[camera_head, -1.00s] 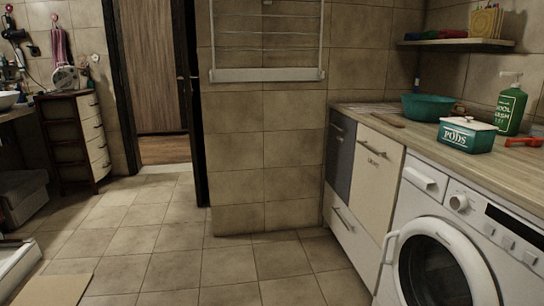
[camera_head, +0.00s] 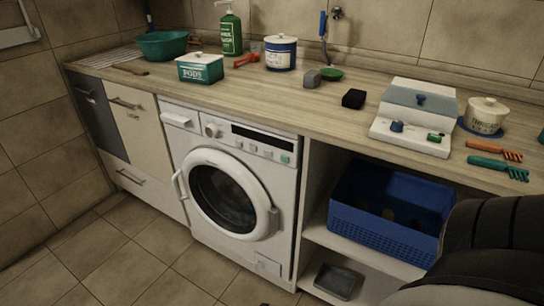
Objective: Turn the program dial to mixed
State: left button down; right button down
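The white washing machine (camera_head: 228,188) stands under the wooden counter, and its round door (camera_head: 225,193) looks closed. The program dial (camera_head: 212,130) is a round white knob at the left of its control panel, beside the detergent drawer (camera_head: 177,119). A dark display strip and several small buttons lie to the right of the dial. The dial's marks are too small to read. Neither of my grippers is in view, and nothing touches the dial.
The counter (camera_head: 300,112) holds a teal basin (camera_head: 162,46), a PODS box (camera_head: 200,69), a green bottle (camera_head: 231,33) and a white-and-blue canister (camera_head: 280,53). A blue crate (camera_head: 385,218) sits on the shelf at right. A dark padded shape fills the lower right corner. Floor before the washer is clear.

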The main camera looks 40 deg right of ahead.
aim_at(212, 130)
jog(key=u, duration=0.2)
jog(key=i, duration=3.35)
jog(key=z, duration=3.35)
